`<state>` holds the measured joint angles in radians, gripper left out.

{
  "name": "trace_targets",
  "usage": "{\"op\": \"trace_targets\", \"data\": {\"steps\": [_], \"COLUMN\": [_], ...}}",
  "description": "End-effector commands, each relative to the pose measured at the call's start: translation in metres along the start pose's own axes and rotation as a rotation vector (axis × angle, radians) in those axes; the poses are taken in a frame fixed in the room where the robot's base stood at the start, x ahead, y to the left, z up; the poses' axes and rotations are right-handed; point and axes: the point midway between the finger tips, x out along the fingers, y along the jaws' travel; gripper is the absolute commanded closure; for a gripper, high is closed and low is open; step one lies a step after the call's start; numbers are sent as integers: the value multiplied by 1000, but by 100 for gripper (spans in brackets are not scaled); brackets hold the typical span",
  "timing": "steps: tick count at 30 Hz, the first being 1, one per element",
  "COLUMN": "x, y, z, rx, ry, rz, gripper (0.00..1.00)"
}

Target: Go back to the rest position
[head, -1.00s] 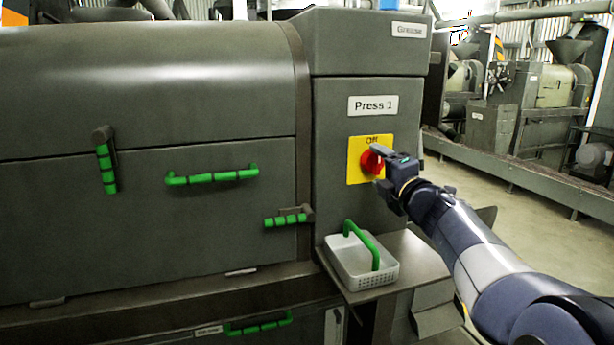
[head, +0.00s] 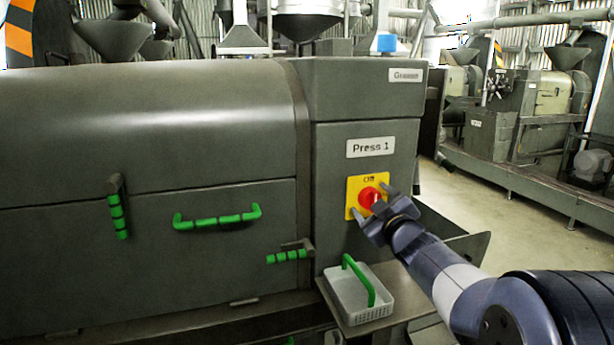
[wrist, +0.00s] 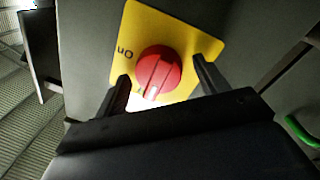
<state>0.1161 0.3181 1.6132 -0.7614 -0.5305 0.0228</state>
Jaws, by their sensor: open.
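My gripper (head: 372,204) is open at the front of the Press 1 cabinet (head: 335,150), just in front of the red rotary knob (head: 369,197) on its yellow plate (head: 354,184). In the wrist view the two fingers of my gripper (wrist: 161,86) stand apart on either side of the knob (wrist: 158,72), with nothing held between them. I cannot tell whether a finger touches the knob. The plate (wrist: 203,45) carries the word "On" at its left in the wrist view, and lettering above the knob in the head view. My arm reaches in from the lower right.
A white basket (head: 345,299) with a green handle sits on a shelf (head: 405,276) below the knob. Green-gripped handles (head: 217,219) stick out from the press body at left. Another press (head: 540,100) stands at the back right, with open floor (head: 450,205) before it.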

Motion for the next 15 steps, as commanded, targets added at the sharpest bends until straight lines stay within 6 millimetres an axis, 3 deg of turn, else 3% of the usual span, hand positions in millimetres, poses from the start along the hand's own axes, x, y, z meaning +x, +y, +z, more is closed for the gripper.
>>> {"op": "trace_targets", "data": {"steps": [15], "x": [0], "y": [4], "z": [-4], "rx": [391], "ry": [-34], "rz": [-7], "gripper": [31]}}
